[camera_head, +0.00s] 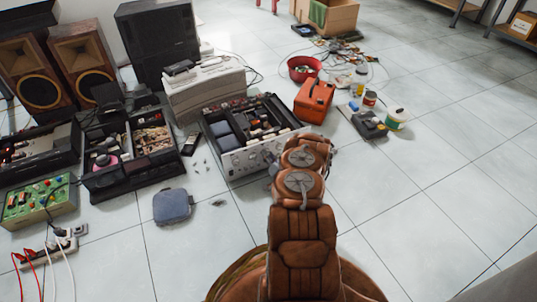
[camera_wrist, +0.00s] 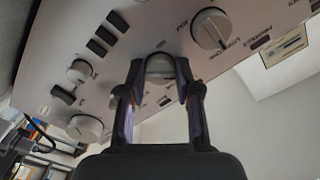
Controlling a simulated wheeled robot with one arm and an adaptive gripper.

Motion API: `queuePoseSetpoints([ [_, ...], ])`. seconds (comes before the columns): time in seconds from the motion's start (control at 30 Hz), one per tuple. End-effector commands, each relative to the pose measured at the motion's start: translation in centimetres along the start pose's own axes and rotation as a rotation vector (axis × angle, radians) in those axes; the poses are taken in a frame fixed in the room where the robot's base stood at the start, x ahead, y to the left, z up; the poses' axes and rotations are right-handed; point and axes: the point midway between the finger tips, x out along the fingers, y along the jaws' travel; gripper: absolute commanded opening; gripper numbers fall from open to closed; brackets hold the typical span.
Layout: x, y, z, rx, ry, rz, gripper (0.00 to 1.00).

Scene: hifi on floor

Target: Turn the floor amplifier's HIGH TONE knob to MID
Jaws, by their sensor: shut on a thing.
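The floor amplifier (camera_head: 238,160) stands open-topped on the tiles in the head view, its silver front panel facing me. My arm hides the panel's right end and my gripper there. In the wrist view the panel (camera_wrist: 135,20) fills the top, tilted. My gripper (camera_wrist: 160,76) has its two fingers closed on either side of a round grey knob (camera_wrist: 160,66). A larger knob (camera_wrist: 211,29) with a pointer line sits up and right of it, apart from the fingers. The printed labels are too small and turned to read surely, so I cannot tell the held knob's setting.
An orange case (camera_head: 315,100) stands just right of the amplifier, with a red bowl (camera_head: 303,68) behind it. A blue-grey pad (camera_head: 173,206) lies at front left. More opened gear (camera_head: 130,165) crowds the left. Tiles at right are clear.

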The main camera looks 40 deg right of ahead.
Motion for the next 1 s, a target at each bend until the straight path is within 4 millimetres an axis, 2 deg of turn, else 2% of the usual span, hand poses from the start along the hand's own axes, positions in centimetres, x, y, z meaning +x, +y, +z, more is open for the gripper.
queuePoseSetpoints([
  [0.6, 0.0, -0.03, -0.06, 0.569, 0.001, 0.0, 0.0],
  [1.0, 0.0, -0.06, -0.05, 0.798, 0.0, 0.0, 0.0],
])
